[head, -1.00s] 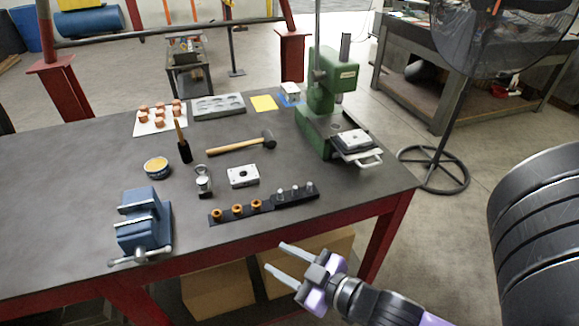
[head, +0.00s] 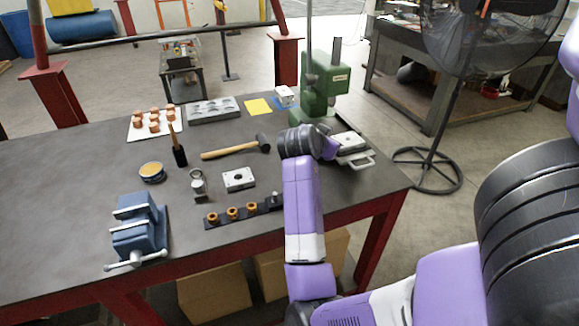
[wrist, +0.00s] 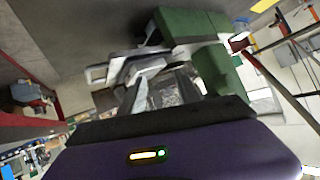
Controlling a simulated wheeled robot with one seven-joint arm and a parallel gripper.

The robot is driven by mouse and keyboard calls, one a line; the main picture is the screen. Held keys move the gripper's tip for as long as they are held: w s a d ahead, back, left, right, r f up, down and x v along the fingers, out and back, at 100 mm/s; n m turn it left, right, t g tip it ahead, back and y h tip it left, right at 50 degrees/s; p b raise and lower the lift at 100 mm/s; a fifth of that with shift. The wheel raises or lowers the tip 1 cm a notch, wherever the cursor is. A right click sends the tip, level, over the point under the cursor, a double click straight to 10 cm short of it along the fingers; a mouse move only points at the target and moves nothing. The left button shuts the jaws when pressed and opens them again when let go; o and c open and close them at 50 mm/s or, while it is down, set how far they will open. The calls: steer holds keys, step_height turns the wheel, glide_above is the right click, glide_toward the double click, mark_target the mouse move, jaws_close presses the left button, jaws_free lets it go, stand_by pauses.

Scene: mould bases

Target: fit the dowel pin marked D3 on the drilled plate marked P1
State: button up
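A pale drilled plate (head: 238,180) lies flat on the table, and another pale plate (head: 349,143) sits on the green press's table. I cannot read a P1 mark on either. The black pin rack (head: 225,221) stands near the front edge; my arm covers its right part, where the silver dowel pins stand. I cannot pick out D3. My gripper is hidden behind my arm in the head view. In the wrist view my gripper (wrist: 160,86) has its fingers apart, with the press close beyond them and no pin visible between them.
The green press (head: 318,88) stands at the table's back right. A mallet (head: 235,147), a blue vise (head: 138,228), a brush (head: 177,148) and a yellow tin (head: 152,172) lie around. Orange-brown bushings (head: 232,213) fill the rack's left part. The table's left is clear.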

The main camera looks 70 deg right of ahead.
steer(key=w+a+m+y, duration=0.2)
steer(key=a+m+y, duration=0.1)
steer(key=a+y, duration=0.1)
steer(key=w+a+f+m+y, duration=0.1)
steer(key=w+a+m+y, duration=0.1)
steer(key=a+m+y, duration=0.1)
steer(key=w+a+f+m+t+y, duration=0.1)
steer(key=w+a+m+y, duration=0.2)
steer(key=a+y, duration=0.2)
steer(key=shift+a+f, duration=0.2)
steer(key=shift+a, duration=0.1)
steer(key=shift+f+p, duration=0.75)
steer(key=shift+f, duration=3.05)
jaws_close()
steer(key=shift+r, duration=0.15)
steer(key=shift+r+p, duration=0.95)
steer(key=shift+r, duration=0.05)
